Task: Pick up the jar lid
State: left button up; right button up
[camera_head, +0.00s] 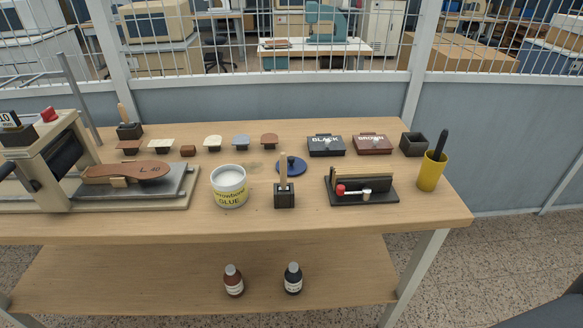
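A round blue lid with a dark knob (299,167) lies on the wooden table, right of the middle. The wooden handle of a brush in a small dark block stands in front of it and hides part of it. The white glue jar (229,196) with a yellow label stands open to the left, with pale glue showing inside. Neither of my grippers is in view.
The dark block (284,201) with the upright handle stands close in front of the lid. Black and brown boxes (325,146) lie behind to the right. A black rack (362,199) and yellow cup (430,176) are further right. A press (60,150) fills the left.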

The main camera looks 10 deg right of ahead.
aim_at(228, 181)
jog(key=k+l+u, duration=0.25)
jog(key=l, duration=0.2)
jog(key=k+l+u, duration=0.2)
jog(key=l, duration=0.2)
jog(key=k+l+u, duration=0.25)
jog(key=l, duration=0.15)
jog(key=i, duration=0.1)
